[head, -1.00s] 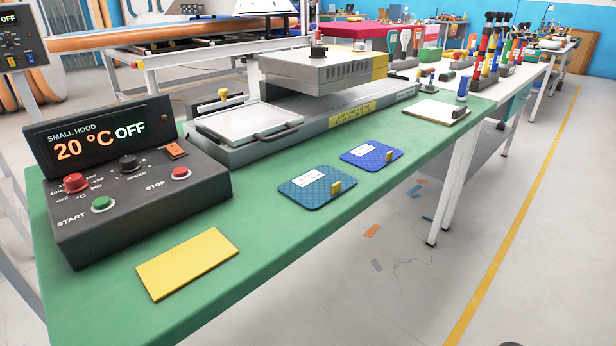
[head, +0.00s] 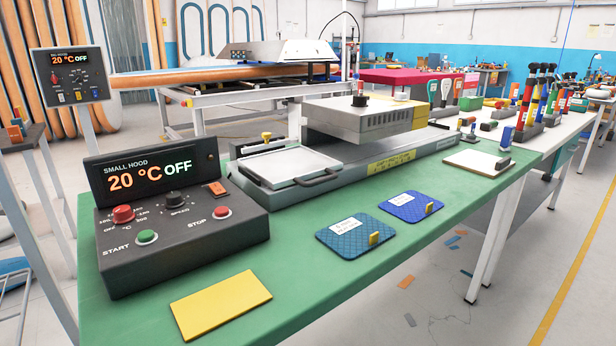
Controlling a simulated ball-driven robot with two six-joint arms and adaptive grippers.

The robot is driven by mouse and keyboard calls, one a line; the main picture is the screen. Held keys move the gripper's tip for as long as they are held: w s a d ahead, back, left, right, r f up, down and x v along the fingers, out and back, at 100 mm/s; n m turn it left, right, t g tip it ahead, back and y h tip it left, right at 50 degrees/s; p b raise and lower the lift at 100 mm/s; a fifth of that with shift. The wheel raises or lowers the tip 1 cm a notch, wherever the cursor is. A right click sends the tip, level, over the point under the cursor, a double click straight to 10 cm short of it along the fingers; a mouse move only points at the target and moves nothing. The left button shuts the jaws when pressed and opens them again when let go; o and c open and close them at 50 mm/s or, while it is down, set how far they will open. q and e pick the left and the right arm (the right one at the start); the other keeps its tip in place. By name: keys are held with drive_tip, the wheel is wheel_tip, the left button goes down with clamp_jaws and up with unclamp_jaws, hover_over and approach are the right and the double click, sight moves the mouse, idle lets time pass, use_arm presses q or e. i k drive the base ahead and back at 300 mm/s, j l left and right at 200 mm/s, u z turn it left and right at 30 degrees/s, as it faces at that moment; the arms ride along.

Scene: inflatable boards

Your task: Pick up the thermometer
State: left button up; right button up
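I cannot make out a thermometer for certain in the head view. Small items stand toward the far end of the benches, among them dark, orange and green-headed tools (head: 447,92) and several upright coloured-handled tools (head: 533,95), too small to identify surely. A control box (head: 190,243) on the near left of the green table (head: 330,292) reads "SMALL HOOD 20 °C OFF". Neither of my grippers is in view.
A yellow plate (head: 220,305), a teal pad (head: 345,247) and a blue pad (head: 398,209) lie along the table's front. A grey press (head: 365,120) stands behind them. A light board (head: 478,161) lies farther right. Open floor (head: 450,285) lies right of the table.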

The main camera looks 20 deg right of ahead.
sight(509, 131)
drive_tip(key=z, duration=1.55)
drive_tip(key=u, duration=0.3)
drive_tip(key=i+l+u, duration=0.2)
drive_tip(key=u, duration=0.25)
drive_tip(key=i+l+u, duration=0.35)
drive_tip(key=u, duration=0.15)
